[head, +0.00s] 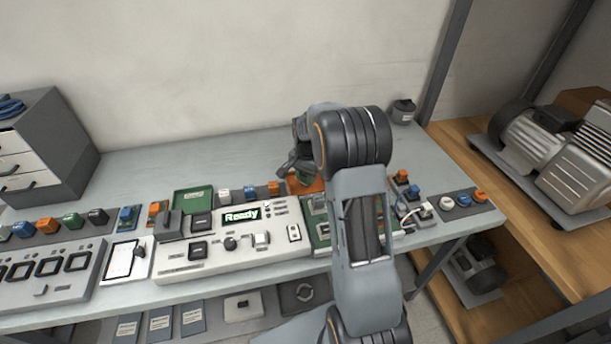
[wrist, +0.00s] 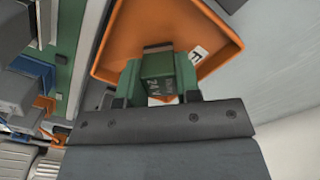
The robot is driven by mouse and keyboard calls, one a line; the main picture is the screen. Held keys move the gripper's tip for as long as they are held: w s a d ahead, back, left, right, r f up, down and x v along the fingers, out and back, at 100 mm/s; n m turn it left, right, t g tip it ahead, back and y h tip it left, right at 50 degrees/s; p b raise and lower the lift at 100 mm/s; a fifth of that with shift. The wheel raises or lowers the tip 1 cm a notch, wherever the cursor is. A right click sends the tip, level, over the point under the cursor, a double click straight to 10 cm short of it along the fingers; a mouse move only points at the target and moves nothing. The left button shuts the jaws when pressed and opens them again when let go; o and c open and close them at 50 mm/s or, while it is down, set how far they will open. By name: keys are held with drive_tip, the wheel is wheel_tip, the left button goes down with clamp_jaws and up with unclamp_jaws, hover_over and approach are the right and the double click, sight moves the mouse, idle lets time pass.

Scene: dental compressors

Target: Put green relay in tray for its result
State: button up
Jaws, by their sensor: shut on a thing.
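My gripper (wrist: 160,88) is shut on the green relay (wrist: 158,68), which shows between its two fingers in the wrist view. Behind the relay lies an orange tray (wrist: 112,50) with a white label, partly hidden. In the head view the relay (head: 304,178) is a small green patch under my gripper (head: 300,172), over the orange tray (head: 316,187). I cannot tell whether the relay touches the tray floor. A green tray (head: 193,200) stands to the left, empty as far as I see. The tester (head: 190,262) shows "Ready" on its display (head: 241,215).
Several coloured relays stand in a row behind the tester, among them a blue one (head: 249,192). A green board (head: 322,228) is partly behind my arm. A dark pot (head: 402,111) stands at the back right. The bench behind the trays is clear.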

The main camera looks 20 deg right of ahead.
drive_tip(key=shift+f, duration=0.15)
drive_tip(key=o, duration=1)
